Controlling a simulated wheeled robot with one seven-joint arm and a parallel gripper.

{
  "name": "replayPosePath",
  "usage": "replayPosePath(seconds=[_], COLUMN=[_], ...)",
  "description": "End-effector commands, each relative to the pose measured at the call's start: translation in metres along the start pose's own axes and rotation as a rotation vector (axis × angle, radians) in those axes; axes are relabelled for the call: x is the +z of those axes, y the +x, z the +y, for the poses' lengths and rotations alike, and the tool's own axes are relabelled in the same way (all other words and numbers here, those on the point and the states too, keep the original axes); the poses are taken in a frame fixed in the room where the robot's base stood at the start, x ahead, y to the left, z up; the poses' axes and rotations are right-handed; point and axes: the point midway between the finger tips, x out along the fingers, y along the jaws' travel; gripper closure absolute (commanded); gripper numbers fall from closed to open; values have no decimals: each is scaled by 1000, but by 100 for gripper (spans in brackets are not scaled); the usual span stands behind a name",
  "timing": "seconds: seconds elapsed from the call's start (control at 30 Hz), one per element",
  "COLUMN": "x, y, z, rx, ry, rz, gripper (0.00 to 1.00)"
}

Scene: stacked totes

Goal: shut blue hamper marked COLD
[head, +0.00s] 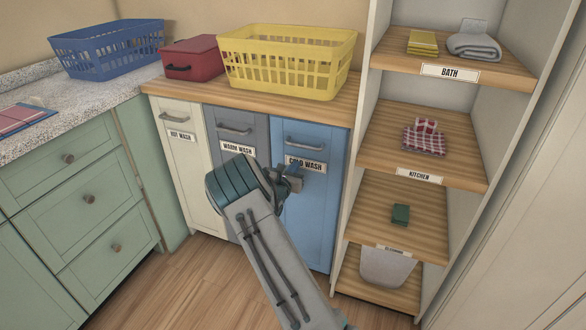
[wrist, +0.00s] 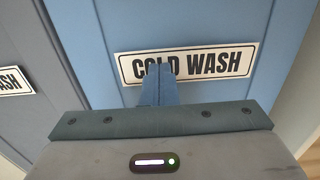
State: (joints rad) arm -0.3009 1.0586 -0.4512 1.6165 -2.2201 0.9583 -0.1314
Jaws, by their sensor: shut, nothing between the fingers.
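The blue hamper (head: 310,215) marked COLD WASH is the rightmost of three hamper fronts under the wooden counter. Its front looks about level with the grey one beside it; I cannot tell whether a small gap is left. Its label (wrist: 187,65) fills the middle of the wrist view. A bar handle (head: 303,146) sits above the label in the head view. My gripper (head: 296,172) is in front of the blue front at the label. Its shut, empty fingers (wrist: 158,85) cover part of the word COLD. I cannot tell whether they touch the panel.
The grey WARM WASH hamper (head: 240,175) and cream HOT WASH hamper (head: 180,165) stand to the left. Yellow (head: 285,62) and blue (head: 108,50) baskets and a red box (head: 192,58) stand above. Open shelves (head: 430,65) are close on the right.

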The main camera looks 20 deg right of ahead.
Motion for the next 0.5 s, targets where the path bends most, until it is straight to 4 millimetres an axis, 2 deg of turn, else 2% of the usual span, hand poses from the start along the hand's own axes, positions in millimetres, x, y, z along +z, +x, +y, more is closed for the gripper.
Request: replayPosePath(seconds=[0.17,0.3,0.5], x=[0,-1,-2], y=[-36,-72,-109], z=[10,9,7], rx=[9,9,6], ry=[-2,-2,-2], rz=[10,11,11], gripper=[100,100,100])
